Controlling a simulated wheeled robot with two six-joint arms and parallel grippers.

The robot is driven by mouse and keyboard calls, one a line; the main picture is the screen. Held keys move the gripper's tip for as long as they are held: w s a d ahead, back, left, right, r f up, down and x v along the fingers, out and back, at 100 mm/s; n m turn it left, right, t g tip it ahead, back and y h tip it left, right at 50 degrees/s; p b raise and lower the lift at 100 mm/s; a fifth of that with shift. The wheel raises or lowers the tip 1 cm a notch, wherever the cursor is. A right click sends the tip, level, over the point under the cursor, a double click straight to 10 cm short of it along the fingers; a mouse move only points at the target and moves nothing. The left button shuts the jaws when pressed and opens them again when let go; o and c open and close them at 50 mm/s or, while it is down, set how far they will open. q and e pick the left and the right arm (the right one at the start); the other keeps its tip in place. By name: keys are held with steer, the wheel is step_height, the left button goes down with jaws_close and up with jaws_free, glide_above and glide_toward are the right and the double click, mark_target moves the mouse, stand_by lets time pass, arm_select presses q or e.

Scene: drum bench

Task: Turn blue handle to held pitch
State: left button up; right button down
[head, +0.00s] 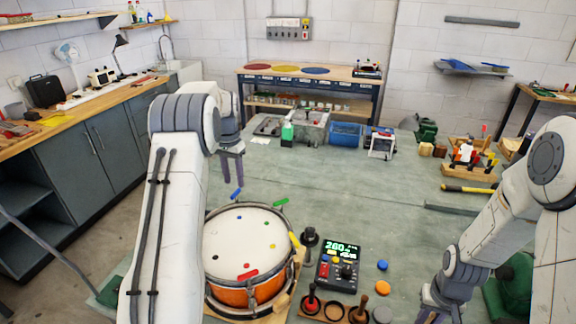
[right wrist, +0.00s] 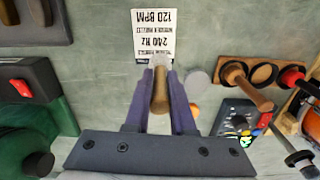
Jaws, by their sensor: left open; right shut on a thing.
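The drum (head: 247,240), with a white head and orange shell, stands on the bench at the front. The blue handle (head: 236,193) sticks up at its far rim; green (head: 280,202), yellow (head: 294,239) and red (head: 248,273) handles lie around the rim. My left gripper (head: 232,180) is open and empty, fingers down, just above the blue handle; I cannot tell whether they touch. My left arm hides the drum's left edge. A black meter (head: 338,268) shows green digits, seemingly 260.
A printed card (right wrist: 154,35) reads 240 Hz and 120 BPM. A wooden rack (head: 333,309) with red and brown knobbed tools stands right of the drum, and a dark knobbed post (head: 309,238) beside the meter. The bench's middle is clear.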

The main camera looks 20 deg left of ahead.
mark_target(236, 192)
arm_select(q)
step_height(236, 192, up, 6)
steer(key=shift+b, duration=0.3)
stand_by(0.3)
